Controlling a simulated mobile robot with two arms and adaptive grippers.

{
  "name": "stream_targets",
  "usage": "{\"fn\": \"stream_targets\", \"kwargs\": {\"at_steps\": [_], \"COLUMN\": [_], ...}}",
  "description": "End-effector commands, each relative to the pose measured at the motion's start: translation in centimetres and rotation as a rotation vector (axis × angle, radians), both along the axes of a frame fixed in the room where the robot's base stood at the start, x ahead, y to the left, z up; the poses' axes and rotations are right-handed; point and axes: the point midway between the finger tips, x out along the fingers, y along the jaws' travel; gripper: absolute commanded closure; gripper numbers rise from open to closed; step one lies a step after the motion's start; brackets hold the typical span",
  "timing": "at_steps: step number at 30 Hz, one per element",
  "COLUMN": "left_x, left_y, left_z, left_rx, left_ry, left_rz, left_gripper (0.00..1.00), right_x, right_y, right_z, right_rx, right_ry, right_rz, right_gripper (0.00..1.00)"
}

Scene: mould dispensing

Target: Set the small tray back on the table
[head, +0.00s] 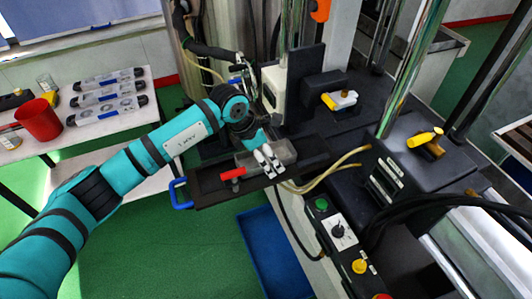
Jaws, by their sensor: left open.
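A small grey tray (286,152) with a red handle (232,174) sits on a black sliding plate (208,188) in front of the machine. My left gripper (270,167) is over the tray's near side, pointing down, with its light fingers open. The fingers overlap the tray in the picture, and I cannot tell if they touch it. They hide part of the tray. The white table (65,146) stands at the left. My right gripper is not in view.
A red cup (38,120) and several long trays with black ends (105,95) are on the white table, which has a bare front part. The plate has a blue handle (181,194). Yellowish hoses (325,178) run close right of my gripper. A blue bin (275,255) is below.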

Motion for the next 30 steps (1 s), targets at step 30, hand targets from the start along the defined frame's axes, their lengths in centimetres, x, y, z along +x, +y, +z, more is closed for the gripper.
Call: {"fn": "stream_targets", "kwargs": {"at_steps": [30], "left_x": [-1.7], "left_y": [4.3], "left_z": [11.1], "left_rx": [0.001], "left_ry": [0.0], "left_rz": [0.0], "left_gripper": [0.07], "right_x": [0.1], "right_y": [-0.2], "right_z": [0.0], "right_rx": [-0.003], "right_ry": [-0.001], "right_rz": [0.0], "right_gripper": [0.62]}}
